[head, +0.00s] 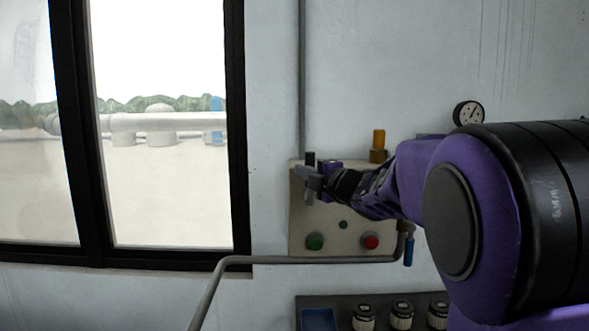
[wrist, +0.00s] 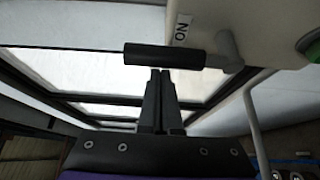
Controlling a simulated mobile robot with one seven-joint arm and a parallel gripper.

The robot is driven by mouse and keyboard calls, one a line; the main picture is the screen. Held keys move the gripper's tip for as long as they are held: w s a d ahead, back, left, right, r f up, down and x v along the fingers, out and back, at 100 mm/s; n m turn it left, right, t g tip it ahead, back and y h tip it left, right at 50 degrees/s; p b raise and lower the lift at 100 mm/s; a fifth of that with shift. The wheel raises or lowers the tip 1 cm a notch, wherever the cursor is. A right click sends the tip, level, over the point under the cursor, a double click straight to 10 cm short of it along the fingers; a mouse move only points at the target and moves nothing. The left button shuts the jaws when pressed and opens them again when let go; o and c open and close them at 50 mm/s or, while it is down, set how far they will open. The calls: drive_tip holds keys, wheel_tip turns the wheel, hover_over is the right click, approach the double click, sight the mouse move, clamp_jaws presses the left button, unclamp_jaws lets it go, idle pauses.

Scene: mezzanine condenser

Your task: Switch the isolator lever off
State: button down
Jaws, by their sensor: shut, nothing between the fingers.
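The isolator lever has a black grip (wrist: 165,55) and a grey arm (wrist: 228,46). In the wrist view its grip lies across the picture, beside an "ON" label (wrist: 182,29) on the pale panel. In the head view the black grip (head: 310,158) shows at the upper left of the panel (head: 328,222). My gripper (wrist: 159,72) is shut and empty. Its fingertips are right at the grip in the wrist view; I cannot tell whether they touch it. In the head view my gripper (head: 314,182) is in front of the panel and hides part of the lever.
A green button (head: 315,241) and a red button (head: 371,241) sit low on the panel. An amber lamp (head: 378,142) and a gauge (head: 468,113) are above. A grey pipe (head: 310,260) runs below, by a blue valve handle (head: 408,252). A shelf with jars (head: 402,315) stands underneath.

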drive_tip(key=shift+d, duration=0.15)
drive_tip(key=shift+w+f, duration=0.1)
idle(0.4)
drive_tip(key=shift+d+m+b, duration=0.2)
drive_tip(key=shift+m+b, duration=0.1)
drive_tip(key=shift+b, duration=0.1)
